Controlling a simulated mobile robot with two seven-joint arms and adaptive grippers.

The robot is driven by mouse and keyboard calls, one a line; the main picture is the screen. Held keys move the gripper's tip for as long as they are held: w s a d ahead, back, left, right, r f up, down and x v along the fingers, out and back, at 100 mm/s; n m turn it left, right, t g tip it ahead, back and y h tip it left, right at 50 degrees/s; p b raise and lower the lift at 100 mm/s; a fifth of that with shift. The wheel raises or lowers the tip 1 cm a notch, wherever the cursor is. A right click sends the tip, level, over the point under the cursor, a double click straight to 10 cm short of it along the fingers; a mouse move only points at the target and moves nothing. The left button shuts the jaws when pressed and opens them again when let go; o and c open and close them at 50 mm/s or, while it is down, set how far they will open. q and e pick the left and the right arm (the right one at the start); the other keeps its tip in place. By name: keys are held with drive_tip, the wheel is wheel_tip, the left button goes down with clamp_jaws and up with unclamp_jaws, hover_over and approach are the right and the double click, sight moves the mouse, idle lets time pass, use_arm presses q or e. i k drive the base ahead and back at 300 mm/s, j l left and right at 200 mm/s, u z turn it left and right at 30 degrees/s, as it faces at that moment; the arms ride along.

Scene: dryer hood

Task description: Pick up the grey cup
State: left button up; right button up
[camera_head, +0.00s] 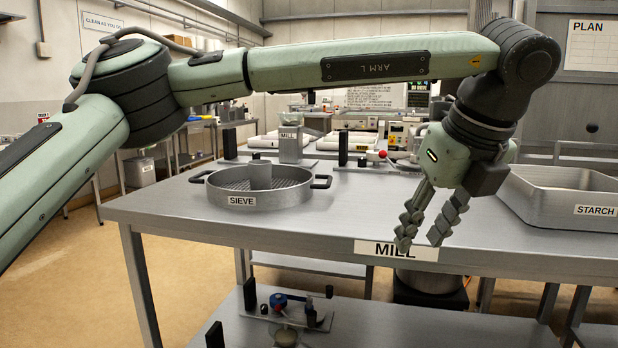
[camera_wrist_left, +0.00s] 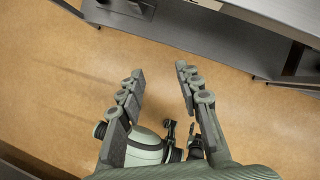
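The grey cup (camera_head: 260,175) looks to be the plain grey cylinder standing upright inside the round metal pan labelled SIEVE (camera_head: 217,199), on the steel table. The pan's near wall hides its base. My left gripper (camera_head: 420,243) hangs fingers down at the table's front edge, right of the sieve and well apart from the cup. Its two ridged fingers are spread with nothing between them. In the left wrist view the open fingers (camera_wrist_left: 160,71) are over the tan floor, and the cup does not show.
The steel table (camera_head: 345,215) is bare between the sieve and the STARCH tray (camera_head: 530,205) at right. A container labelled MILL (camera_head: 291,146) and a red-knobbed device (camera_head: 375,156) stand behind. A lower shelf (camera_head: 255,325) holds a small blue-topped device (camera_head: 279,301).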

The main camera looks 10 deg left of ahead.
sight(260, 171)
drive_tip(key=i+j+u, duration=0.1)
drive_tip(key=i+j, duration=0.3)
drive_tip(key=i+j+u, duration=0.15)
drive_tip(key=i+j, duration=0.2)
drive_tip(key=i+j+u, duration=0.1)
drive_tip(key=i+j, duration=0.2)
drive_tip(key=i, duration=0.25)
